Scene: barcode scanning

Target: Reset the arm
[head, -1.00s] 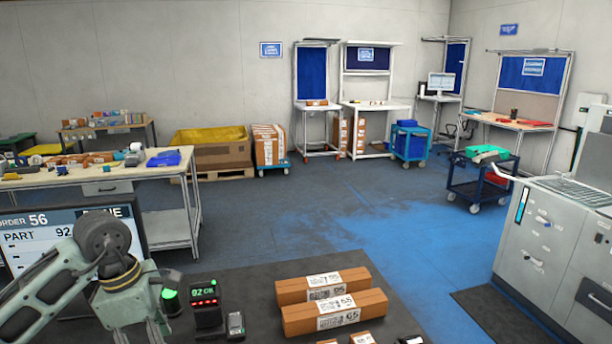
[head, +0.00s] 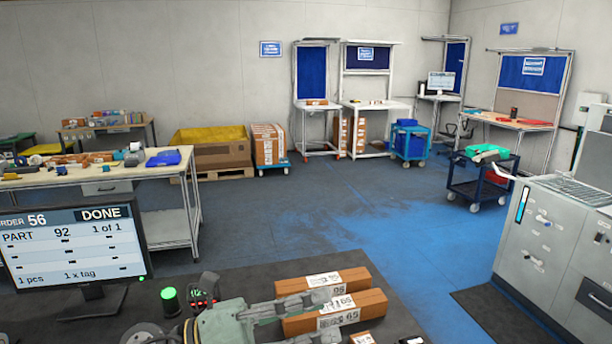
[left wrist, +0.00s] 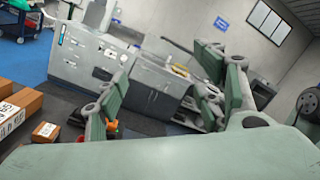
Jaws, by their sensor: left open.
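My left gripper (head: 318,317) reaches in low at the bottom of the head view, its fingers pointing right over the dark work table (head: 240,268). It is open and holds nothing. In the left wrist view its green fingers (left wrist: 165,92) stand wide apart with nothing between them. The fingers partly cover two long brown boxes with white labels, a rear one (head: 354,278) and a front one (head: 370,303). My right gripper is not seen in either view.
A monitor (head: 70,250) reading "DONE" stands at the left. A green lamp (head: 170,299) and a partly hidden device with red lights (head: 205,297) sit beside my arm. Small boxes (head: 362,339) lie at the front edge. A grey machine (head: 545,240) stands at the right.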

